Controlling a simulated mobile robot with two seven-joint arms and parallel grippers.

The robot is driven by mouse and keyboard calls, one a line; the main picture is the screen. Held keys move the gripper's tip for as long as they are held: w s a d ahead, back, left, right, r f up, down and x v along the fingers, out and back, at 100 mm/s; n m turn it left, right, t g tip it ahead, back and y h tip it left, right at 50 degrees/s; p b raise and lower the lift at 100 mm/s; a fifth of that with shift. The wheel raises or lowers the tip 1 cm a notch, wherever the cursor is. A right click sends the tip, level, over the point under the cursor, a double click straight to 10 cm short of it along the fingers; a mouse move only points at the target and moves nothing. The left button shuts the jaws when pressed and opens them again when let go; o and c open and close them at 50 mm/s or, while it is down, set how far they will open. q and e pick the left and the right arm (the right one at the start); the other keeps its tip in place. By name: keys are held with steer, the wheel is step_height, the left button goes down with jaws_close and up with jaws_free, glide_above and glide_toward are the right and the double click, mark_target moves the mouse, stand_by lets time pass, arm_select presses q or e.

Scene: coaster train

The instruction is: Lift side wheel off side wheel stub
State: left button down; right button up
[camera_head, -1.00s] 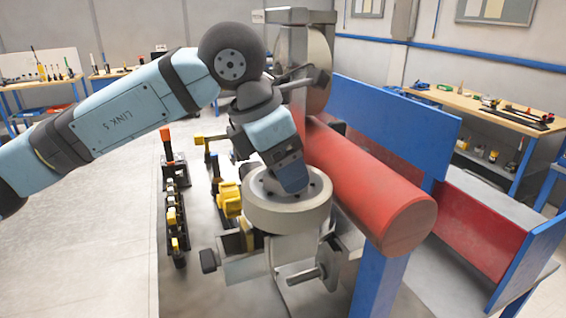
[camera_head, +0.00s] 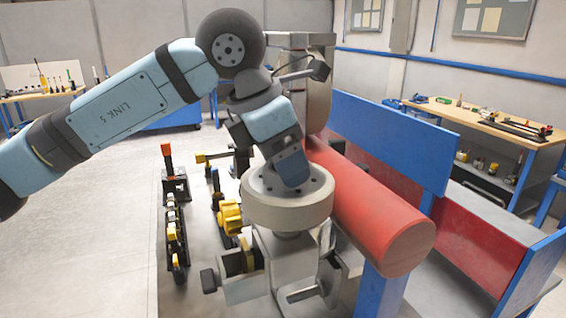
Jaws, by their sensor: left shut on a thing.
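The side wheel (camera_head: 262,208) is a thick beige-grey disc lying nearly flat, face up, at the middle of the head view. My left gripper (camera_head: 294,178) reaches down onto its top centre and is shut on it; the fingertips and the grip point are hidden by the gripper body. A short grey neck (camera_head: 288,235) shows under the wheel, above a metal bracket (camera_head: 283,262). I cannot tell whether this neck is the wheel's hub or the side wheel stub, nor whether they touch. My right gripper is not in view.
A thick red tube (camera_head: 365,205) runs close to the right of the wheel, with a blue panel (camera_head: 395,140) behind it. A yellow knob (camera_head: 229,217) sits close on the left. Black stands with parts (camera_head: 175,228) stand further left. The space above the wheel's left side is open.

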arm_select(q)
steer(key=shift+r+p, duration=0.85)
steer(key=shift+r, duration=2.05)
steer(key=r, duration=0.1)
steer(key=r+p, duration=0.1)
steer(key=r, duration=0.1)
steer(key=shift+w+r, duration=0.25)
steer(key=shift+r, duration=0.05)
steer(key=c, duration=1.7)
jaws_free()
steer(key=shift+f, duration=0.15)
steer(key=o, duration=0.3)
steer(key=shift+s, duration=0.2)
steer(key=shift+s+r, duration=0.2)
steer(key=shift+s, duration=0.1)
